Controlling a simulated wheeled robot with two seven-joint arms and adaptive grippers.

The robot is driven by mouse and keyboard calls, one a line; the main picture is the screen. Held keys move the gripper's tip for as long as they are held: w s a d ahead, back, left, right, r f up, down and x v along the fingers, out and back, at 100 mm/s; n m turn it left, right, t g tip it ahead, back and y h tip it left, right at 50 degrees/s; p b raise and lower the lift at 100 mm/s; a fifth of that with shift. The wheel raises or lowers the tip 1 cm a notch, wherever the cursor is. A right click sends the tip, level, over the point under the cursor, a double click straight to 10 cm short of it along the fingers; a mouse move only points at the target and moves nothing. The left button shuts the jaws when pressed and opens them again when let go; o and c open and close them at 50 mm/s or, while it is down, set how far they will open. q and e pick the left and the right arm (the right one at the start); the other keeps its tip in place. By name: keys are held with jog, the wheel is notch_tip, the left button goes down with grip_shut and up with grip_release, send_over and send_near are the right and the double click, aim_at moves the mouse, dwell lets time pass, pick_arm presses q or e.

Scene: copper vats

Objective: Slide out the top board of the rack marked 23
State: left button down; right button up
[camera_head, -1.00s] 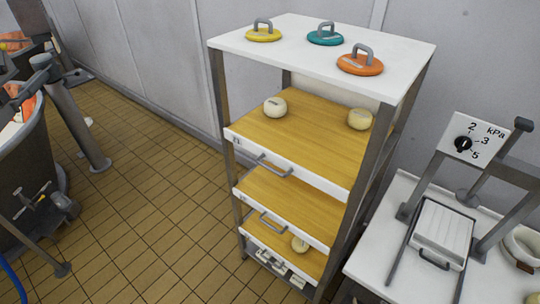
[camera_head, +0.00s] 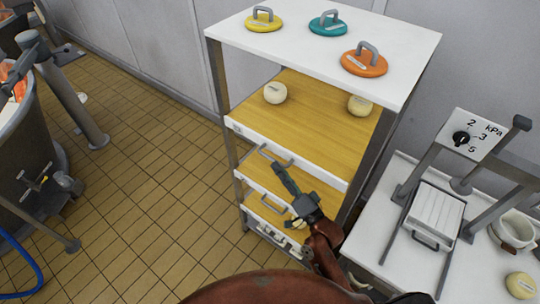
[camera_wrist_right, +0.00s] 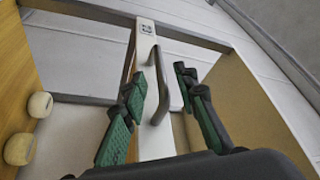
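The rack (camera_head: 355,183) stands in the middle of the head view with its wooden boards stacked on dark posts. Its top board (camera_head: 315,118) has a white front edge, a small mark at the left end that I cannot read, and a grey bar handle (camera_head: 274,156). My right gripper (camera_head: 290,182) is just below that handle in the head view. In the right wrist view my gripper (camera_wrist_right: 162,100) is open, with a grey handle (camera_wrist_right: 160,88) between its fingers in the picture. I cannot tell whether they touch it. My left gripper is out of view.
Two pale cheeses (camera_head: 275,92) (camera_head: 359,105) sit on the top board. Yellow, teal and orange (camera_head: 364,62) handled discs lie on the rack's white top. A white table with a press (camera_head: 437,213) stands at right, a vat (camera_head: 30,150) at left. Tiled floor lies between.

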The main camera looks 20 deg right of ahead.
aim_at(271, 157)
jog(key=x, duration=0.5)
jog(key=shift+w+a+p, duration=0.1)
jog(key=shift+w+p, duration=0.2)
jog(key=shift+p, duration=0.1)
jog(key=shift+c, duration=0.3)
grip_shut()
